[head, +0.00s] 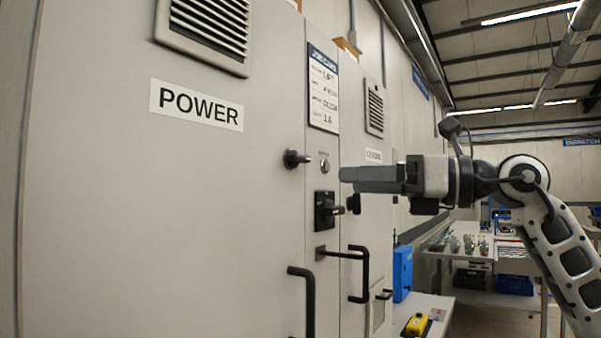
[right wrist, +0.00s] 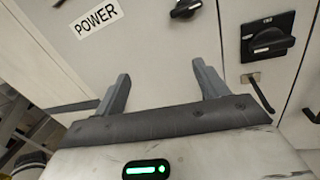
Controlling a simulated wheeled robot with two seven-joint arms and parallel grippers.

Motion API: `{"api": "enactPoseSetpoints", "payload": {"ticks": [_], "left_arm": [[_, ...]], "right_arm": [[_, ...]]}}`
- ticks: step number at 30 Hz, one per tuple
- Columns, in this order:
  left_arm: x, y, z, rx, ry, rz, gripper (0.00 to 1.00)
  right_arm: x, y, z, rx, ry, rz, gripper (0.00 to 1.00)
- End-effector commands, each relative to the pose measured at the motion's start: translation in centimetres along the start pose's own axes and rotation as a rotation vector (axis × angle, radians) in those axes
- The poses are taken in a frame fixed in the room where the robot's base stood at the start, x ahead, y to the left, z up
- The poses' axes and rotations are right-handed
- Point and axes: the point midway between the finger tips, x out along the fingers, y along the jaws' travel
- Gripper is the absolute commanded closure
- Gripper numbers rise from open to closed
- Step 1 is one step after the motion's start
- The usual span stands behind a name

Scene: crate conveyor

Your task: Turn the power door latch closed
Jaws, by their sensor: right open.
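The power door (head: 120,210) is a grey cabinet panel with a POWER label (head: 196,104). It looks flush with the cabinet front. Its latch (head: 296,159) is a small black knob near the door's right edge, its grip pointing about sideways to the right. The latch also shows at the top of the right wrist view (right wrist: 186,9), right of the label. My right gripper (head: 345,180) is to the right of the latch, apart from it. In the right wrist view its two fingers (right wrist: 163,82) are spread, with nothing between them. My left gripper is not in view.
Black bar handles (head: 308,300) (head: 364,272) stick out below. A bench with a yellow device (head: 416,325) and a blue box (head: 402,272) stands at the lower right.

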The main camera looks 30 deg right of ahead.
Motion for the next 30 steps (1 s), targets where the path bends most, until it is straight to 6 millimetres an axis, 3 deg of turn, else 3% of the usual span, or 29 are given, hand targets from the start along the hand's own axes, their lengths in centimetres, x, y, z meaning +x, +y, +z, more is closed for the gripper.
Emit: {"api": "enactPoseSetpoints", "payload": {"ticks": [1, 3, 6, 9, 14, 24, 30], "left_arm": [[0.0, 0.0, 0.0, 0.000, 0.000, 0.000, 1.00], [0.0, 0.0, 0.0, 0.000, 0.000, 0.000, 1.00], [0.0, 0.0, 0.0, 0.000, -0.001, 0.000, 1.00], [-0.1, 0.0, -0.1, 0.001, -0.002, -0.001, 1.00], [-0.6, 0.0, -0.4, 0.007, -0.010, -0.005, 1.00], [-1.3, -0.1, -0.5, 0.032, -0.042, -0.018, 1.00], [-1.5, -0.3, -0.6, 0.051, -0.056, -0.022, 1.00]], "right_arm": [[-2.0, -0.3, 1.9, -0.064, -0.002, -0.072, 0.27], [-3.9, -0.8, 3.4, -0.111, 0.001, -0.142, 0.27], [-5.3, -1.1, 4.4, -0.143, 0.004, -0.196, 0.27], [-5.2, -1.3, 4.8, -0.151, 0.005, -0.212, 0.27], [-2.8, -1.6, 5.0, -0.150, 0.006, -0.206, 0.27], [4.5, -3.1, 5.1, -0.148, 0.005, -0.205, 0.27], [7.9, -3.9, 5.0, -0.148, 0.005, -0.205, 0.27]]}}
